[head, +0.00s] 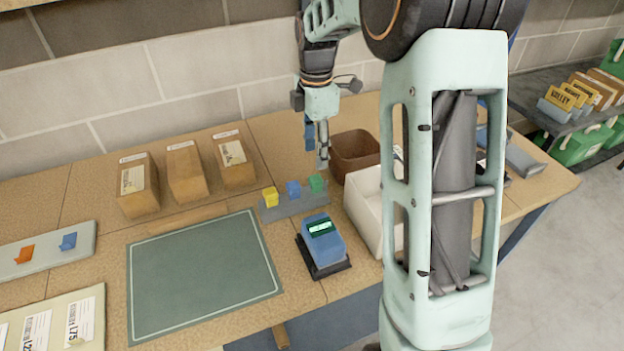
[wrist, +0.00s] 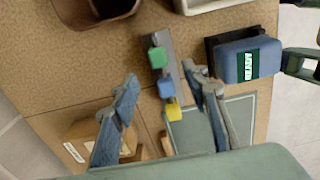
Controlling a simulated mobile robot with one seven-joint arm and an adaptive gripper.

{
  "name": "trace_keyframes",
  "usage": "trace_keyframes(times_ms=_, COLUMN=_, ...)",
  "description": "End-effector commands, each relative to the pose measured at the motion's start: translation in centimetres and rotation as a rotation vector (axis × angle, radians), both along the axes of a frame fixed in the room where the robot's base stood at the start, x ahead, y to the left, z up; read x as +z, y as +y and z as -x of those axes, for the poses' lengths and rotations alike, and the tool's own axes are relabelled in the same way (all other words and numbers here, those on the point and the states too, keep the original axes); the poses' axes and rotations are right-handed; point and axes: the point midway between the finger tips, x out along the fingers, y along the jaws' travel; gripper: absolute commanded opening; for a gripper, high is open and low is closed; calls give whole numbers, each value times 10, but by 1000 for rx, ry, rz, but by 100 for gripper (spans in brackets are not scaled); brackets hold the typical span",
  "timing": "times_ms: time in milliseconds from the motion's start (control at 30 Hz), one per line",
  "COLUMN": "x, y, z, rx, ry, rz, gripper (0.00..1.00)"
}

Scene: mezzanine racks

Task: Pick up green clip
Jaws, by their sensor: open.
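The green clip (head: 316,182) sits at the right end of a grey strip (head: 297,206), beside a blue clip (head: 293,188) and a yellow clip (head: 270,196). In the wrist view the green clip (wrist: 157,57) is at the far end of the row, just beyond my fingertips. My gripper (head: 316,150) is above the green clip, pointing down, with its fingers apart and nothing between them. In the wrist view the open fingers (wrist: 160,80) straddle the line of the row, with the blue and yellow clips showing between them.
A blue device (head: 322,240) stands in front of the strip. A brown bin (head: 355,150) and a white bin (head: 362,200) are close on the right. Cardboard boxes (head: 186,173) stand at the back left. A green mat (head: 205,275) lies bare on the left.

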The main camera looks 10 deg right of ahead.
Motion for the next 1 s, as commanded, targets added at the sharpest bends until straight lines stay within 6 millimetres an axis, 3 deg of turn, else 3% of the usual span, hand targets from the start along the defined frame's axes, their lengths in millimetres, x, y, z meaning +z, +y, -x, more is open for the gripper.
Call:
trace_keyframes(times_ms=200, x=-36, y=1, z=1, rx=3, ry=5, rz=0, gripper=42)
trace_keyframes(times_ms=467, x=-57, y=0, z=0, rx=0, ry=4, rz=0, gripper=42)
trace_keyframes(times_ms=700, x=-92, y=0, z=-2, rx=0, ry=4, rz=-1, gripper=42)
trace_keyframes(times_ms=1000, x=-101, y=-1, z=-3, rx=0, ry=0, rz=-1, gripper=42)
